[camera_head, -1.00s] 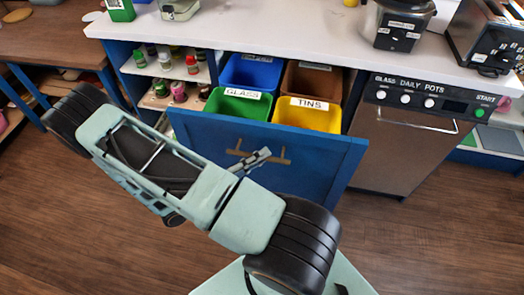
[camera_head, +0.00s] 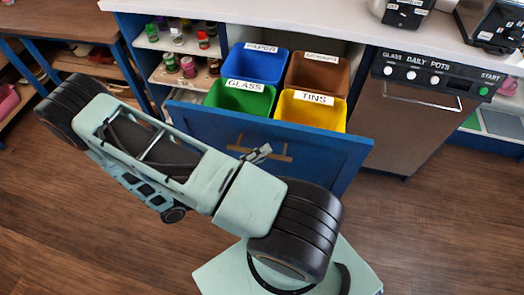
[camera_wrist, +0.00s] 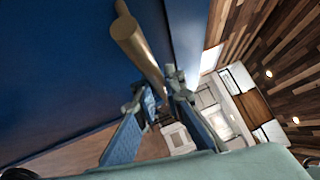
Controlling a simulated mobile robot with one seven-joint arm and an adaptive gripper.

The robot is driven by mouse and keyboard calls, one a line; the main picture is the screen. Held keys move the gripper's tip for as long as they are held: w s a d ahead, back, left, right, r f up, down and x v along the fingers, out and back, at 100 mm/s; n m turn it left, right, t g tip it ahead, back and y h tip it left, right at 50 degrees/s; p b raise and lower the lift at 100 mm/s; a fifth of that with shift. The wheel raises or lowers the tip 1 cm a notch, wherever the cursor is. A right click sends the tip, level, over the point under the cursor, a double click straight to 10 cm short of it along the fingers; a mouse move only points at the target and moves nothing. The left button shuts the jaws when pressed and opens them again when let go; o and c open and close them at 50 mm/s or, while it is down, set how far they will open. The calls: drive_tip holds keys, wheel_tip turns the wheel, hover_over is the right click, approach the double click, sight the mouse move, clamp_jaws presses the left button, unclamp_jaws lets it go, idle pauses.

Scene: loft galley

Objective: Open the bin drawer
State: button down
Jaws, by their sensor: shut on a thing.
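The bin drawer (camera_head: 318,150) has a blue front and stands pulled out from under the counter. Four bins show in it: blue PAPER (camera_head: 258,66), brown SCRAPS (camera_head: 318,76), green GLASS (camera_head: 240,97) and yellow TINS (camera_head: 311,112). A brass bar handle (camera_head: 273,154) is on the drawer front, partly behind my arm. My gripper (camera_head: 262,152) is at the handle. In the wrist view the handle (camera_wrist: 137,45) runs down to my gripper (camera_wrist: 165,92), whose fingers are shut on it.
The white counter (camera_head: 290,22) runs above the drawer. A dishwasher (camera_head: 415,115) with a bar handle is to the right. Open shelves (camera_head: 183,75) with small jars are to the left. The wooden floor (camera_head: 440,235) in front is clear.

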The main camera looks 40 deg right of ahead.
drive_tip(key=c, duration=2)
unclamp_jaws()
drive_tip(key=a, duration=0.4)
drive_tip(key=a+f, duration=0.1)
drive_tip(key=a, duration=0.3)
drive_tip(key=w+a, duration=0.1)
drive_tip(key=a, duration=0.3)
drive_tip(key=shift+f, duration=0.35)
drive_tip(key=shift+d, duration=0.1)
